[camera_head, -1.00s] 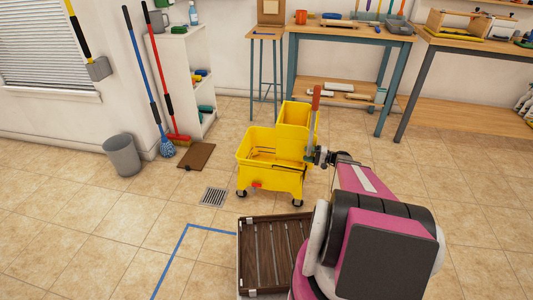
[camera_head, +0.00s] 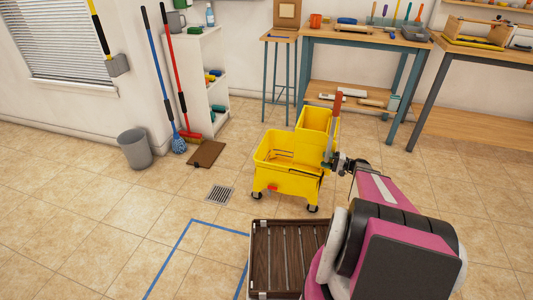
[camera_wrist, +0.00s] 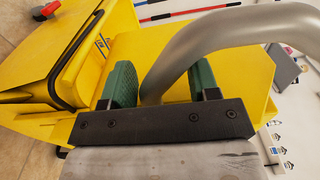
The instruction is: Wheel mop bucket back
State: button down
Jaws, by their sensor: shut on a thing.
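The yellow mop bucket (camera_head: 287,181) stands upright on its small dark wheels on the tiled floor, ahead of me. Its yellow wringer (camera_head: 314,120) rises at the back right, beside a grey lever with a red grip (camera_head: 337,108). My gripper (camera_head: 333,161) is at the bucket's right side, by the lower part of this lever. In the wrist view, my gripper (camera_wrist: 158,87) has its green fingers closed around a curved grey bar (camera_wrist: 214,38). The yellow body fills much of that view. A blue floor outline (camera_head: 186,235) lies nearer me and left of the bucket, partly hidden at right.
A floor drain (camera_head: 220,194) lies just left of the bucket. A brown mat (camera_head: 206,154), grey bin (camera_head: 135,148), blue mop and red broom are at the left wall. A white shelf (camera_head: 203,90), stool and workbenches (camera_head: 352,43) stand behind. Open floor lies left of the outline.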

jog(key=shift+f+b, duration=0.45)
jog(key=shift+b, duration=0.75)
jog(key=c, duration=0.7)
grip_release()
jog(key=shift+r, duration=0.1)
jog(key=shift+r, duration=0.15)
jog(key=v, duration=1.2)
jog(key=shift+r, duration=0.15)
